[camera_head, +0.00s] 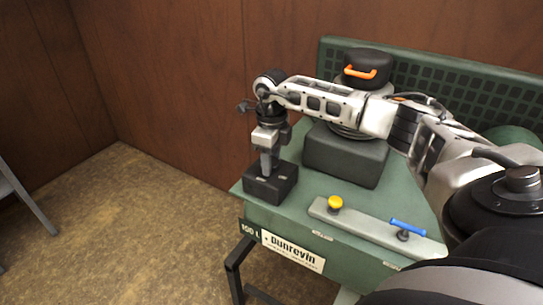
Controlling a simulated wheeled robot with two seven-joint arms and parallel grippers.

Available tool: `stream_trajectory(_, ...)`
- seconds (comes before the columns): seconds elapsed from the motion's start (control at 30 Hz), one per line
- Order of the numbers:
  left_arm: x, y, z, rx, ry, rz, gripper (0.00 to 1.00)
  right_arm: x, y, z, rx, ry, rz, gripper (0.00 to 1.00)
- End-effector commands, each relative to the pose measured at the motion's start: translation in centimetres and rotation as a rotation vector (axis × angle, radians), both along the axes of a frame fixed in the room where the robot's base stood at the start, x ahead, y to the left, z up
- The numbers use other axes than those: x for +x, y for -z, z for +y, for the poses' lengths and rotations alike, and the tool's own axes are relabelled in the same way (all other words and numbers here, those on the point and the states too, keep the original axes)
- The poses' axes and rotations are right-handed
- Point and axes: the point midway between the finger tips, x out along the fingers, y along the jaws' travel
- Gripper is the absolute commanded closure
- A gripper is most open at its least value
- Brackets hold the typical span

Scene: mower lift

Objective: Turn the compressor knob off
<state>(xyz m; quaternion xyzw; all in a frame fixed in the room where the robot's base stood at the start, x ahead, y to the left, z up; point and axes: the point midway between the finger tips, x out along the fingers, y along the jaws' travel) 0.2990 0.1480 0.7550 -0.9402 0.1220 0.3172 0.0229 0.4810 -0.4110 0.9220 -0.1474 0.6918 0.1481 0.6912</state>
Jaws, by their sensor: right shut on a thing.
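The compressor is a green unit (285,222) with a "Dunrevin" label on its front. A black box (283,190) stands at its left front corner. My right gripper (268,166) points down onto the top of this box and is shut on the compressor knob there. The fingers hide the knob almost fully, so I cannot tell which way it is turned. My left gripper is not in view.
A yellow knob (335,203) and a blue lever (407,227) sit on a grey strip (371,228) along the front. Behind is a black-topped motor (368,60) with an orange handle (361,72). A wooden wall (170,75) stands close behind.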

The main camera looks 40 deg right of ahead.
Motion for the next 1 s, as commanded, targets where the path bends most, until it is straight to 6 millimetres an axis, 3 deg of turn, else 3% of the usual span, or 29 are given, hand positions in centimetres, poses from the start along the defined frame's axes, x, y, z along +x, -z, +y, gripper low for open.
stream_trajectory(0.4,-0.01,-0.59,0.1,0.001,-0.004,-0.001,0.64,0.04,-0.17,-0.02,-0.001,0.274,-0.002,0.79)
stream_trajectory(1.0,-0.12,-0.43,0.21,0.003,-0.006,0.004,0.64,0.09,-0.17,-0.03,-0.001,0.355,-0.004,0.79)
